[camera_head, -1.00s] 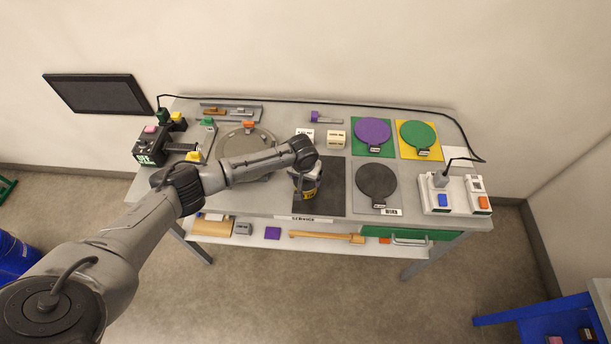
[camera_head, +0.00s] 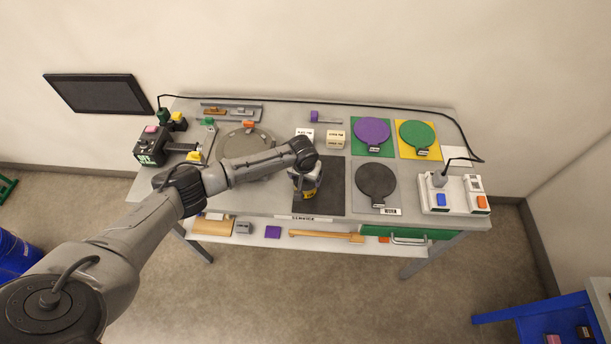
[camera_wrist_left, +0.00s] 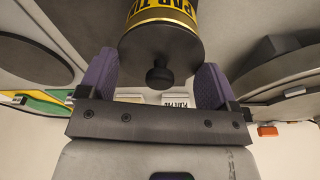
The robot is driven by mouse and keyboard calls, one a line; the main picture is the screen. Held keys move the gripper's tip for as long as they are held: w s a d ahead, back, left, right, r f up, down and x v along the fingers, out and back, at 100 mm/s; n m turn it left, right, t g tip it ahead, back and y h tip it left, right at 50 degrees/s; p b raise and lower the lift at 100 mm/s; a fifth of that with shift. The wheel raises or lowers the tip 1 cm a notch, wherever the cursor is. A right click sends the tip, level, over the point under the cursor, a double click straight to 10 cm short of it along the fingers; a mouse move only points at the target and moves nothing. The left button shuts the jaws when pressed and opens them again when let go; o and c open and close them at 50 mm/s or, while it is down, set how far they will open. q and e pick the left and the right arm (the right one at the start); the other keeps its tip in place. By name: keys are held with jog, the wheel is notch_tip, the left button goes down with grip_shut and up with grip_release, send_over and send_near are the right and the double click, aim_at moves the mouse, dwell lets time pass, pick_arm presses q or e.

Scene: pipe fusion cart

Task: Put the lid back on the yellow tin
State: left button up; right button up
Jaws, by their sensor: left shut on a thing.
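The yellow tin (camera_head: 310,191) stands on the dark mat (camera_head: 327,199) at the front middle of the bench, partly hidden by my left arm. In the left wrist view the tin (camera_wrist_left: 165,16) shows its yellow band with black lettering. The dark lid (camera_wrist_left: 160,43), with a round knob, is at the tin's end, in line with it and with no clear gap. I cannot tell whether the lid is fully seated.
A grey round plate (camera_head: 247,141) lies left of the mat. A dark disc (camera_head: 376,181) lies right of it, with purple (camera_head: 372,130) and green (camera_head: 418,134) discs behind. A socket box (camera_head: 443,200) stands at right. A cable runs along the back.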

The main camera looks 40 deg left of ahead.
pick_arm(q)
jog(key=o, duration=0.7)
jog(key=shift+r, duration=0.1)
jog(key=shift+r+p, duration=1)
jog(key=shift+p, duration=0.25)
jog(key=shift+r+p, duration=2.45)
jog(key=shift+p, duration=0.4)
